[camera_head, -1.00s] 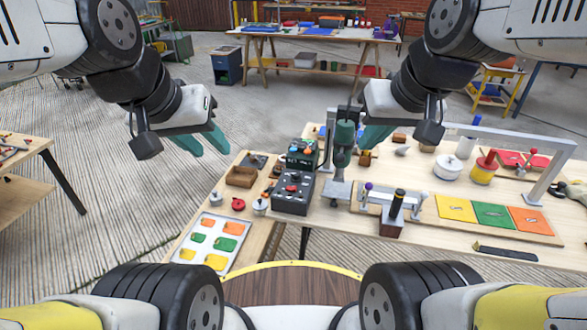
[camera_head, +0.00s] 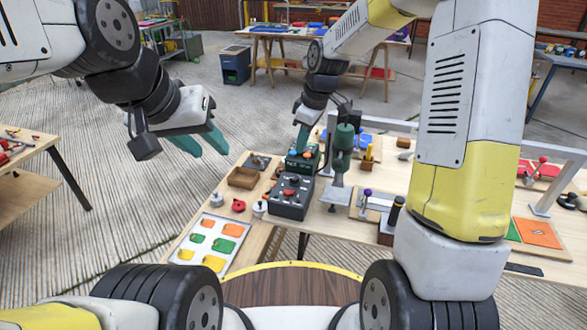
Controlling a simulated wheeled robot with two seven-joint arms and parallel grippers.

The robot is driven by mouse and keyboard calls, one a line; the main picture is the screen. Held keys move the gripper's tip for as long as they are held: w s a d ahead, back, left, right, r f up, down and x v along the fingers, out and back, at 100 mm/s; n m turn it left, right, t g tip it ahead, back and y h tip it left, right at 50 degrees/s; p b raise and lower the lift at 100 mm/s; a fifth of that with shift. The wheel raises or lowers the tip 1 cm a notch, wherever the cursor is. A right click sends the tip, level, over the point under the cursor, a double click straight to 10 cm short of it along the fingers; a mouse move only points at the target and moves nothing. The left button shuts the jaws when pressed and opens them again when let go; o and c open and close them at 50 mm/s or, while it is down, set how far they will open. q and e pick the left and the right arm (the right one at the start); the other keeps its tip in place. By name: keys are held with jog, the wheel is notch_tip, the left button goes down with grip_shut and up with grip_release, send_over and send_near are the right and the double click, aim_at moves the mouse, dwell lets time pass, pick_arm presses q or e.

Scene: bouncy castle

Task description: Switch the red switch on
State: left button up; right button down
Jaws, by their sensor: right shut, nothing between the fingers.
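A dark control box (camera_head: 287,208) stands on the workbench with a small red part (camera_head: 289,192) on its top; whether it is on or off is too small to tell. Behind it stands a second, dark green box (camera_head: 301,166) with small orange and blue parts on top. My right gripper (camera_head: 301,147) is shut and empty, with its teal fingers pointing down at the top of this rear box. I cannot tell whether they touch it. My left gripper (camera_head: 211,154) is open and empty, in the air left of the bench.
A green press-like tool (camera_head: 342,150) stands just right of the boxes. A wooden tray (camera_head: 243,178), a red round piece (camera_head: 238,205) and a white sorting board (camera_head: 190,228) lie to the left. My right arm hides much of the bench's right side.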

jog(key=shift+n, duration=0.6)
jog(key=f, duration=0.1)
jog(key=w+a+f, duration=0.1)
jog(key=w+f, duration=0.1)
jog(key=shift+a+f, duration=0.25)
jog(key=shift+a, duration=0.1)
jog(key=shift+g, duration=0.3)
send_over(291, 193)
jog(key=a, duration=0.1)
jog(key=x, duration=0.3)
jog(key=d+x, duration=0.1)
jog(key=x, duration=0.2)
jog(key=d+x, duration=0.1)
jog(key=x, duration=0.3)
jog(key=shift+s+f, duration=0.1)
jog(key=shift+f, duration=0.05)
jog(key=shift+s+d+f, duration=0.2)
jog(key=shift+d+f, duration=0.55)
jog(key=shift+f, duration=0.2)
jog(key=shift+d+f, duration=0.25)
jog(key=shift+f, duration=0.3)
jog(key=shift+s, duration=0.1)
